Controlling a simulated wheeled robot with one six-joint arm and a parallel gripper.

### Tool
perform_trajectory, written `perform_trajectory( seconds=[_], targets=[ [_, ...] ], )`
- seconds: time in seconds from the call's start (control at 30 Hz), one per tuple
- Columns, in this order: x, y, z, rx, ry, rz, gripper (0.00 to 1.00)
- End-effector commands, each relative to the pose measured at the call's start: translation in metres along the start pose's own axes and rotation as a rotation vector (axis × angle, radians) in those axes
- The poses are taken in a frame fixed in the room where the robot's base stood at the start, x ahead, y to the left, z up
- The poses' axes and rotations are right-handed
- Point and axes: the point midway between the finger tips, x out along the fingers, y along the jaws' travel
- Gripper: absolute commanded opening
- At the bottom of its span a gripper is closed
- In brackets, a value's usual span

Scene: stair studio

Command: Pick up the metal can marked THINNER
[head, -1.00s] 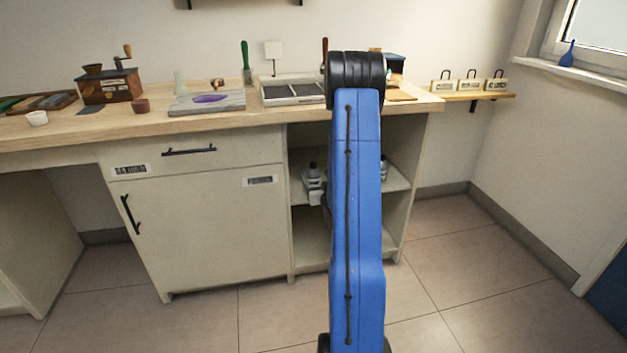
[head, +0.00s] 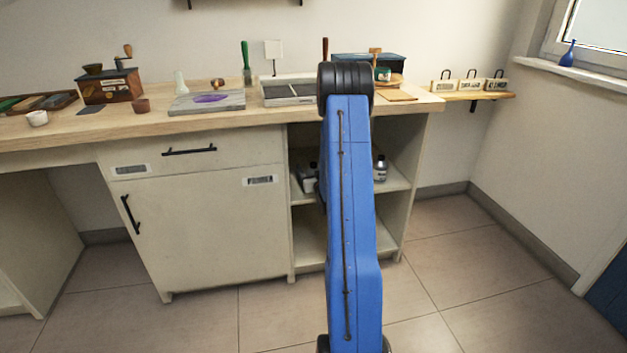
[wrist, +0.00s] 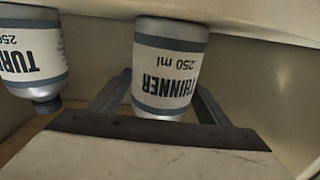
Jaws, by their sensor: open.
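The metal can marked THINNER (wrist: 167,60) is grey with a white label and stands between my open fingers in the wrist view, where its lettering is upside down. My gripper (wrist: 163,88) has one finger on each side of it; I cannot tell whether they touch it. The can's end nearest the gripper body is partly hidden. In the head view my gripper is hidden behind my blue arm. A bottle-like container (head: 380,168) shows on the shelf right of my arm; its label is unreadable there.
A second can (wrist: 32,50), with a label starting TUR and a dark cap, is close on the left in the wrist view. The open cabinet (head: 306,225) has shelves and side walls under the worktop (head: 230,117). The floor in front is clear.

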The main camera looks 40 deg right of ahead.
Motion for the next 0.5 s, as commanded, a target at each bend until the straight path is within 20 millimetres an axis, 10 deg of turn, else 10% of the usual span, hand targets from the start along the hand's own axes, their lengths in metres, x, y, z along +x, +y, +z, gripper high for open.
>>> perform_trajectory(
  seconds=[0.13,0.33,0.5],
  targets=[
    [-0.0002,0.0,0.0,0.0,0.0,0.0,0.66],
    [-0.0004,0.0001,0.0,0.0,0.0,0.0,0.18],
    [-0.0003,0.0001,-0.0005,0.0,0.001,0.0,0.17]
  ],
)
